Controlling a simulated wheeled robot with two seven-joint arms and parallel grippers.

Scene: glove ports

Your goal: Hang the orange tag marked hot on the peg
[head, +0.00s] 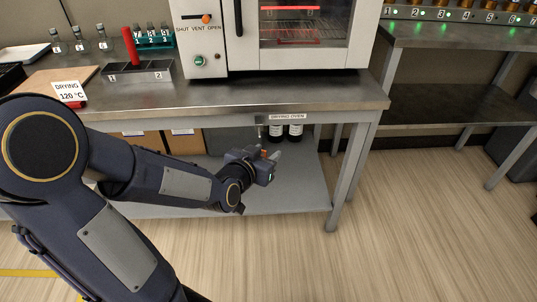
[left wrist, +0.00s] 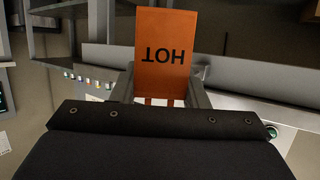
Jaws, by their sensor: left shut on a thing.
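The orange tag (left wrist: 163,50) marked HOT is held between the two fingers of my left gripper (left wrist: 160,92). In the left wrist view its lettering is upside down and it stands out beyond the fingertips. In the head view only a small orange bit of the tag (head: 264,154) shows at my left gripper (head: 268,155). That gripper is in front of the bench, below its front edge and near the DRYING OVEN label (head: 288,117). I cannot clearly make out the peg in either view. My right gripper is not in view.
The drying oven (head: 214,64) stands on the steel bench (head: 230,94). Below are a lower shelf (head: 300,185), dark bottles (head: 296,131) and cardboard boxes (head: 186,141). A bench leg (head: 345,180) is right of the gripper. The floor (head: 430,210) at right is clear.

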